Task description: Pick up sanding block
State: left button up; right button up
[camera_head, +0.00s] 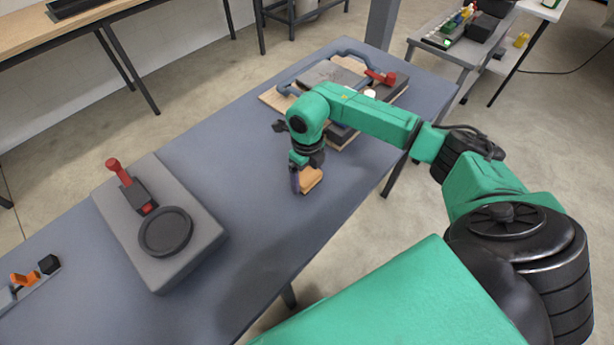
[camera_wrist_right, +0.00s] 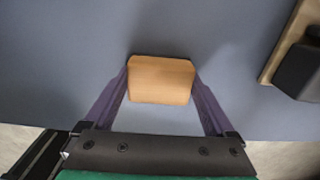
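The sanding block is an orange-brown wooden block (camera_head: 312,179) near the front edge of the blue-grey table. It also shows in the right wrist view (camera_wrist_right: 161,80). My right gripper (camera_head: 306,184) is over it, with one purple finger along each side. In the right wrist view the fingers (camera_wrist_right: 160,84) meet the block's left and right ends with no clear gap, so the gripper looks shut on it. I cannot tell whether the block touches the table. My left gripper is not in view.
A grey fixture (camera_head: 190,255) with a red-handled clamp and a dark disc stands to the left on the table (camera_head: 225,150). Behind my right arm lies a wooden board (camera_head: 275,100) with a blue-handled frame. Small orange and black parts (camera_head: 25,278) lie far left. The table between is clear.

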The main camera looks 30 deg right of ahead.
jog(key=c, duration=0.7)
jog(key=shift+r, duration=0.1)
jog(key=shift+r, duration=0.1)
notch_tip(320, 180, up, 13)
jog(key=b, duration=0.3)
notch_tip(320, 180, up, 7)
jog(key=p, duration=0.1)
send_over(307, 174)
jog(key=shift+s, duration=0.2)
